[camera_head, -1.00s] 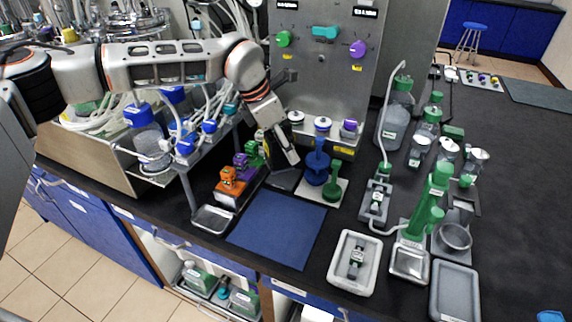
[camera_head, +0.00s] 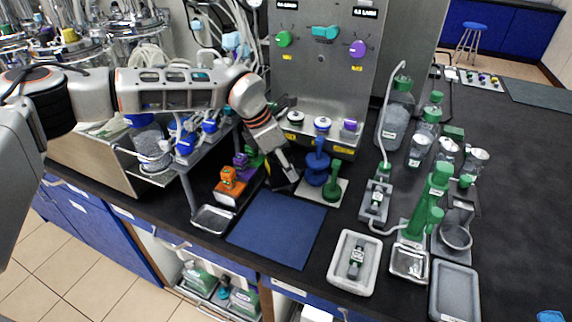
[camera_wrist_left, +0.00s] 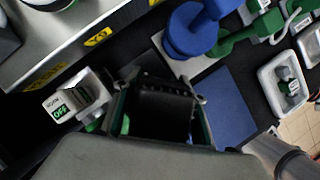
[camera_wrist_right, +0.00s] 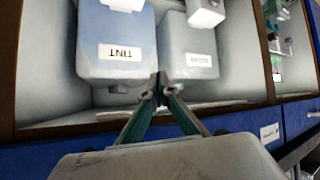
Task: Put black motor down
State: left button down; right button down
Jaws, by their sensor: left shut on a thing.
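My left gripper (camera_head: 285,172) reaches down at the back of the bench, just left of the blue motor-like piece (camera_head: 317,165). In the left wrist view my left gripper (camera_wrist_left: 160,115) is shut on the black motor (camera_wrist_left: 165,105), a dark ribbed block between its fingers. In the head view the black motor (camera_head: 280,180) is a dark shape low at the fingertips, hard to separate from the black bench. I cannot tell whether it touches the bench. My right gripper (camera_wrist_right: 160,90) shows only in its wrist view, with fingertips together and nothing visible between them.
A blue mat (camera_head: 278,230) lies in front of the left gripper. Orange (camera_head: 228,180) and purple (camera_head: 241,160) pieces stand to its left, a green piece (camera_head: 332,185) to its right. A steel panel (camera_head: 325,70) rises behind. My right gripper faces shelved containers, one labelled TINT (camera_wrist_right: 118,50).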

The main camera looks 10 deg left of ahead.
aim_at(269, 156)
pick_arm(q)
jog(key=c, duration=1.3)
grip_release()
jog(key=shift+o, duration=0.5)
jog(key=v, duration=1.2)
jog(key=shift+s, duration=0.1)
